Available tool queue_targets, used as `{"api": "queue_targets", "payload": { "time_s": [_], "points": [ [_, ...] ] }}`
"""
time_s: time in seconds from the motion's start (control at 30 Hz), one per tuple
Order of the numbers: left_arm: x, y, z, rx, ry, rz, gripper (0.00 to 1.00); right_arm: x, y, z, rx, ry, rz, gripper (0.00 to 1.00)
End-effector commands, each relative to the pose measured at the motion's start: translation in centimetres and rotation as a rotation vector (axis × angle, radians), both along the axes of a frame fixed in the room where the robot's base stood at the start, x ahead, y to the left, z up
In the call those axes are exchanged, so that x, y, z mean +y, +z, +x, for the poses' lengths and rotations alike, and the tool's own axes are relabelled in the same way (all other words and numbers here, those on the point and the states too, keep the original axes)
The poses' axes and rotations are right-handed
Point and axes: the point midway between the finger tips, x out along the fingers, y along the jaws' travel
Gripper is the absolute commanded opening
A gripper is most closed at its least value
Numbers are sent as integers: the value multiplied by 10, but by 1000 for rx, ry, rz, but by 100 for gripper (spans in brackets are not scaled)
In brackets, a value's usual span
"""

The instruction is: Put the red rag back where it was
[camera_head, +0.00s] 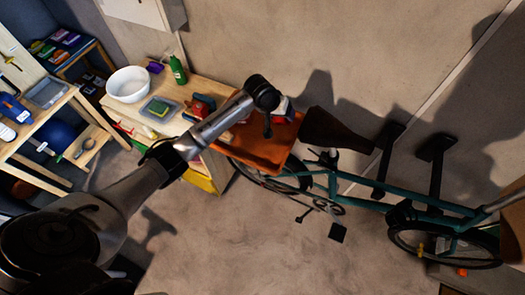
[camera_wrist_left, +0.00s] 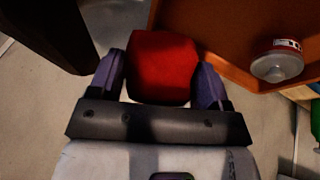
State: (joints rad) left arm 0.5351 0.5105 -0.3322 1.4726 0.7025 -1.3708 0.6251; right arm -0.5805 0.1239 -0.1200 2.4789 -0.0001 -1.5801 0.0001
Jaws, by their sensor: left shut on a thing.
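The red rag (camera_wrist_left: 163,62) shows in the left wrist view as a red, block-like bundle. My left gripper (camera_wrist_left: 162,84) is shut on it, with a purple finger against each side. In the wrist view the rag is close to the wall of an orange tray (camera_wrist_left: 222,32); I cannot tell whether they touch. In the head view my left arm reaches over the orange tray (camera_head: 258,153), with its dark wrist end above the tray's far part. The rag is not clearly visible there. My right gripper is not in view.
A white can (camera_wrist_left: 278,62) with a red band is in the tray. The tray is beside a wooden bench holding a white bowl (camera_head: 128,84), a green bottle (camera_head: 178,70) and a shallow container (camera_head: 160,109). A teal bicycle (camera_head: 365,196) stands right; the floor in front is clear.

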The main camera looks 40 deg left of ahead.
Motion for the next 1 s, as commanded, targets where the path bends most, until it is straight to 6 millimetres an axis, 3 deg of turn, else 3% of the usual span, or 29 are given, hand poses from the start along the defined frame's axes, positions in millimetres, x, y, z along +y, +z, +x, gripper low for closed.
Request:
{"api": "queue_targets", "payload": {
  "time_s": [0.03, 0.13, 0.2, 0.3, 0.53, 0.8, 1.0],
  "points": [
    [4, -22, -12, 44, -9, 18, 52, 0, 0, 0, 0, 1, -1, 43],
    [12, -52, -37, 128, -27, 58, 52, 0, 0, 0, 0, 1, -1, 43],
    [14, -61, -56, 201, -53, 96, 52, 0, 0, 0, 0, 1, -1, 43],
    [13, -60, -71, 284, -87, 141, 52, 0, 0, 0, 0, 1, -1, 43],
    [14, -64, -77, 409, -113, 206, 52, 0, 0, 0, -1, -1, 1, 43],
    [14, -106, -77, 436, -113, 220, 52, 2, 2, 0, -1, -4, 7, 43],
    [14, -122, -77, 433, -113, 220, 52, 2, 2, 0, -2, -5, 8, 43]
  ]
}}
